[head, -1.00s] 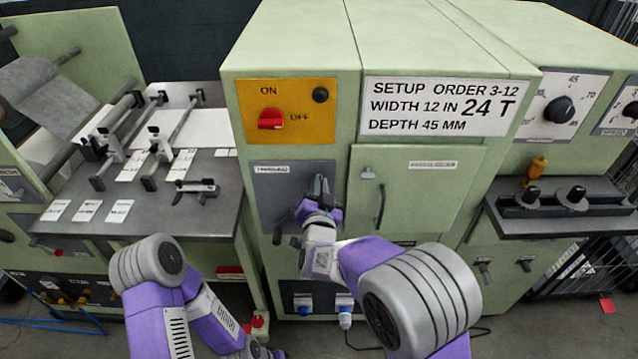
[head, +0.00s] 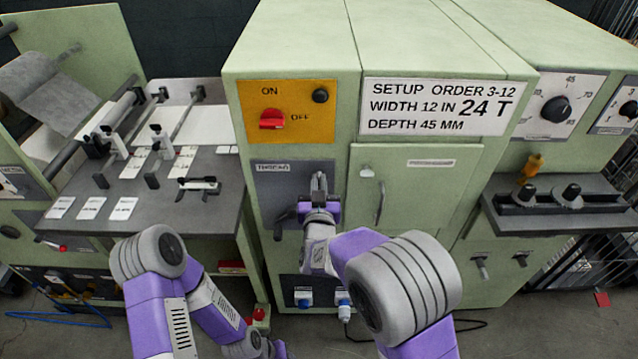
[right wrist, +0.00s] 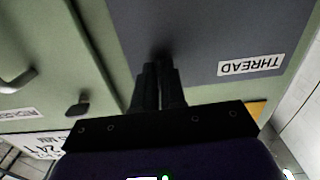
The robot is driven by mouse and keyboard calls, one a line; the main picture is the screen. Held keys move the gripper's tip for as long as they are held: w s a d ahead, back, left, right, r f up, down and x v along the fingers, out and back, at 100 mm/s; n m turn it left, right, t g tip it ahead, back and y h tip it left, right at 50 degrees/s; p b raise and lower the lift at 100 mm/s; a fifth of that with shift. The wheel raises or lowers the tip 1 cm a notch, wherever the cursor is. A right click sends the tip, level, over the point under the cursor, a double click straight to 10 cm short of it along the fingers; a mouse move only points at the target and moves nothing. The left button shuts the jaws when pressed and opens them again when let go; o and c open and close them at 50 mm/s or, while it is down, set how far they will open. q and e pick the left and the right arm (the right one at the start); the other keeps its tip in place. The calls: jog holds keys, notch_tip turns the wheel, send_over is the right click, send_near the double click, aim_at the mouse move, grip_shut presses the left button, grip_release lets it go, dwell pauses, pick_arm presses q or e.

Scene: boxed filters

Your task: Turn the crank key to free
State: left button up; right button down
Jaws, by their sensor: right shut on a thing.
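The grey THREAD panel (head: 265,190) is on the front of the green machine. My right gripper (head: 319,184) is at the right part of this panel, with its fingers pointing into it. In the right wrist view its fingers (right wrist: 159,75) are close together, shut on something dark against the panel. That thing appears to be the crank key, but the fingers hide most of it. A dark lever (head: 284,220) sticks out to the lower left of the gripper; I cannot tell whether it belongs to the key.
A green door (head: 425,195) with an upright handle (head: 380,203) is just right of the panel. A yellow plate with a red switch (head: 273,119) is above. A worktable with rods and cards (head: 150,200) stands left, and a ledge with black knobs (head: 560,215) right.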

jog(key=c, duration=1.3)
grip_release()
jog(key=s, duration=0.7)
jog(key=shift+s+p, duration=0.35)
jog(key=shift+p, duration=0.05)
